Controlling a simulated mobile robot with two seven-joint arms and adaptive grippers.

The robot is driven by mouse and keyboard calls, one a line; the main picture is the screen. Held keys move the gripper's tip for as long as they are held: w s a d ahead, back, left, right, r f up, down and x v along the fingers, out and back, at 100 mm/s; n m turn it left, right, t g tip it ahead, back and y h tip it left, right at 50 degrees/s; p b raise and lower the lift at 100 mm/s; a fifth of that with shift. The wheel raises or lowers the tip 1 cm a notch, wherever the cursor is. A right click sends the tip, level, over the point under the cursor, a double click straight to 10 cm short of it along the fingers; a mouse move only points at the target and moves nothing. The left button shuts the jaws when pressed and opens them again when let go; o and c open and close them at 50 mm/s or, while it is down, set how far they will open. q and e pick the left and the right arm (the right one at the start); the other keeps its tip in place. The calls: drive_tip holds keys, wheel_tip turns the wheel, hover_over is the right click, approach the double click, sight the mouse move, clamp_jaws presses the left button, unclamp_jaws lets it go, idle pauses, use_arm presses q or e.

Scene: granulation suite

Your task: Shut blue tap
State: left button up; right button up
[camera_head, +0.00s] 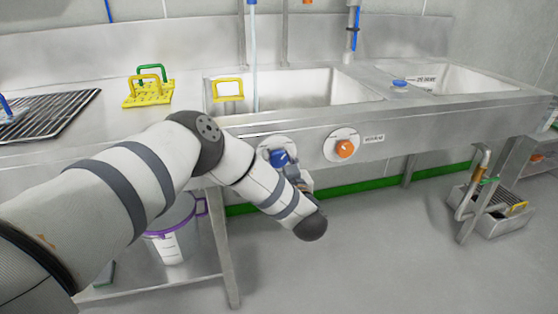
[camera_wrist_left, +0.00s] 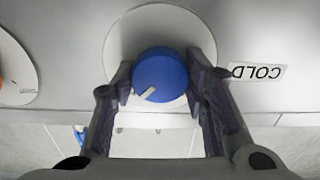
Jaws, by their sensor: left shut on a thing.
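The blue tap (camera_head: 279,157) is a round knob on a white disc on the front panel of the steel sink (camera_head: 300,122). In the left wrist view the blue tap (camera_wrist_left: 160,75) fills the middle, with a pale pointer mark at its lower left. My left gripper (camera_wrist_left: 160,84) has one finger on each side of the knob and is shut on it. In the head view my left arm partly hides the gripper. A pale blue vertical stream (camera_head: 254,60) runs down into the left basin. My right gripper is not in view.
An orange knob (camera_head: 345,149) sits just right of the blue tap. A COLD label (camera_wrist_left: 258,72) shows upside down beside the tap. A yellow-and-green handled item (camera_head: 150,92) stands on the counter. A white bucket (camera_head: 168,248) is below, behind my arm.

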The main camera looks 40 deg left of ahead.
use_arm(q)
drive_tip(key=shift+o, duration=0.2)
drive_tip(key=n, duration=0.8)
drive_tip(key=shift+f+n+p, duration=0.1)
drive_tip(key=shift+n+p, duration=0.2)
drive_tip(key=shift+p, duration=0.1)
drive_tip(key=shift+c, duration=0.2)
drive_tip(key=n, duration=0.4)
drive_tip(key=shift+n, duration=0.3)
drive_tip(key=shift+o, duration=0.2)
drive_tip(key=n, duration=0.4)
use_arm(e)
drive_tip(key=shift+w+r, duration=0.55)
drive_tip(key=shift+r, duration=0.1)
use_arm(q)
drive_tip(key=shift+n, duration=0.3)
drive_tip(key=o, duration=1.1)
drive_tip(key=shift+o, duration=0.2)
